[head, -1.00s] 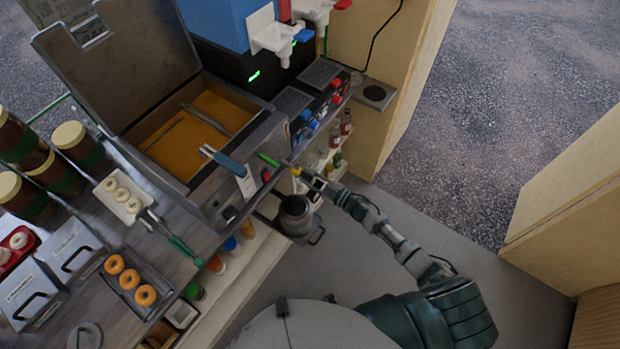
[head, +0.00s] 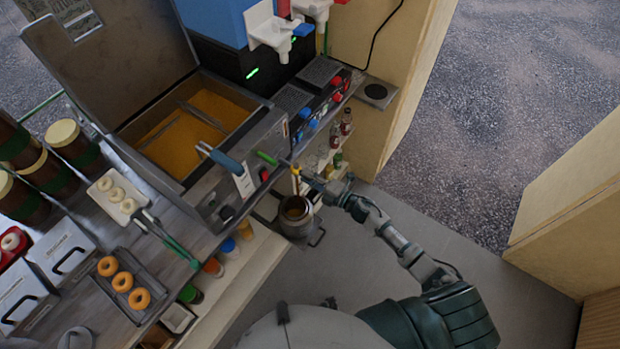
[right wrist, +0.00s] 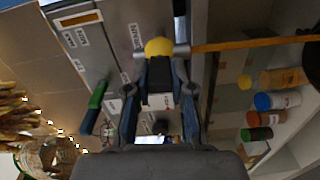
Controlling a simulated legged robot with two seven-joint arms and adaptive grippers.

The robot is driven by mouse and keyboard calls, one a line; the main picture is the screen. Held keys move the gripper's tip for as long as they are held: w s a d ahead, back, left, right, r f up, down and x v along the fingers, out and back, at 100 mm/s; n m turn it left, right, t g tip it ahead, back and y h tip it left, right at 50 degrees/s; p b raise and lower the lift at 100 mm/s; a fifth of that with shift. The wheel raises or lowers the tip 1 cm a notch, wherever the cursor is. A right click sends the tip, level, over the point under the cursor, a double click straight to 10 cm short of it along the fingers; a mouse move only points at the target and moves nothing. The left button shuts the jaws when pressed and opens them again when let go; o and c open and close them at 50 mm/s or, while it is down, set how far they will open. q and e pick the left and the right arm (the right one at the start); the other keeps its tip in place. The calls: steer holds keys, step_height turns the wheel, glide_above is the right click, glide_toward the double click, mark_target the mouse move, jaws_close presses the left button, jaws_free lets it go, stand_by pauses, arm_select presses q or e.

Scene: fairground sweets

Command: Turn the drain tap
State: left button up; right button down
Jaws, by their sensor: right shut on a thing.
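The drain tap (right wrist: 158,47) has a yellow knob and a short metal pipe on the fryer's front. My right gripper (right wrist: 160,85) has its fingers around the tap, shut on it. An orange-brown stream of oil (right wrist: 250,43) runs from the tap's outlet. In the head view my right gripper (head: 312,180) reaches the fryer's front from the right. A metal pot (head: 296,210) stands below, with orange-brown liquid inside. The open fryer (head: 262,122) holds golden oil. My left gripper is not in view.
A green handle (head: 267,158) and a blue-handled tool (head: 226,162) are at the fryer's front. Bottles (right wrist: 262,118) line the shelf under the counter. A tray of doughnuts (head: 153,309) lies on the counter. The floor to the right is clear.

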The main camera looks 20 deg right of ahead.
steer(key=shift+a+n, duration=0.15)
steer(key=shift+n, duration=0.35)
steer(key=shift+f, duration=0.1)
steer(key=c, duration=1.1)
jaws_free()
steer(key=shift+o, duration=0.5)
steer(key=shift+a, duration=0.15)
steer(key=v, duration=1.1)
steer(key=shift+s+d, duration=0.3)
